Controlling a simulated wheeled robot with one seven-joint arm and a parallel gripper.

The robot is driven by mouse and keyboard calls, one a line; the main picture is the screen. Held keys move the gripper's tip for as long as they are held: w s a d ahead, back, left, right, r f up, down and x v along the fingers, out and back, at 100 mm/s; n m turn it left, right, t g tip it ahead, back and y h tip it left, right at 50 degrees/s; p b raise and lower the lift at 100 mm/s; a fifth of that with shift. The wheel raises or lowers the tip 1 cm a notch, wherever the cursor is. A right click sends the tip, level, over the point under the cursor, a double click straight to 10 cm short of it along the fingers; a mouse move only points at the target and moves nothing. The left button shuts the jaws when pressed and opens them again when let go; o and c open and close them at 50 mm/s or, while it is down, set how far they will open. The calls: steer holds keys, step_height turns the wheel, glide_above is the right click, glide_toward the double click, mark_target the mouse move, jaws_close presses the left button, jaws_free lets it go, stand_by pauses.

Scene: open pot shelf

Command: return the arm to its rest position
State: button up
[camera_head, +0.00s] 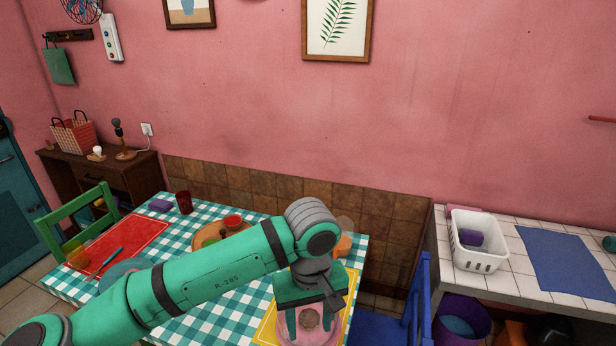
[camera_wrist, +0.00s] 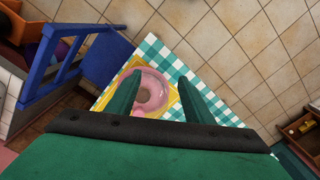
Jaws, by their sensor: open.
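My green arm reaches across the checked table (camera_head: 65,285) in the head view, bent at the elbow, with the hand pointing down. My gripper (camera_head: 312,333) is open over a pink plate (camera_head: 285,336) at the right end of the table. In the wrist view my gripper (camera_wrist: 160,75) shows two spread fingers with nothing between them. The pink plate (camera_wrist: 157,82) lies beyond them, with a round brown thing (camera_wrist: 143,97) at its middle, on a yellow mat (camera_wrist: 127,69). How far the fingertips are above the plate is hard to tell.
A dark red cup (camera_head: 184,203), a wooden board with bowls (camera_head: 232,221) and a red mat (camera_head: 120,240) are on the table. A blue chair (camera_head: 422,290) stands at its right. A counter with a white basket (camera_head: 480,257) is further right. The space above the table is open.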

steer(key=w+d+m+t+h, duration=0.25)
steer(key=d+h, duration=0.45)
steer(key=d, duration=1.1)
steer(key=w+d+r+t+h, duration=0.3)
steer(key=d+r+t+h, duration=0.4)
steer(key=d, duration=0.3)
steer(key=s+a+f+n+t+y, duration=0.4)
steer(key=s+a+f+y, duration=0.1)
steer(key=a+f, duration=0.35)
steer(key=s+a+f+n+t+y, duration=0.45)
steer(key=a+f, duration=0.25)
steer(key=f, duration=0.3)
steer(key=s+a+f+m+g+y, duration=0.1)
steer(key=s+a+f+m, duration=0.1)
steer(key=s, duration=0.6)
steer(key=s+a+f+m+y, duration=0.2)
steer(key=s+a+m, duration=0.2)
steer(key=s, duration=0.5)
steer(key=s+a+f+m+g+y, duration=0.1)
steer(key=s+a+f+m, duration=0.1)
steer(key=s+a, duration=0.4)
steer(key=s+m, duration=0.1)
steer(key=s, duration=0.1)
steer(key=shift+s+a+f+g, duration=0.3)
steer(key=shift+s+a+f, duration=0.1)
steer(key=shift+y, duration=0.25)
steer(key=shift+c, duration=0.6)
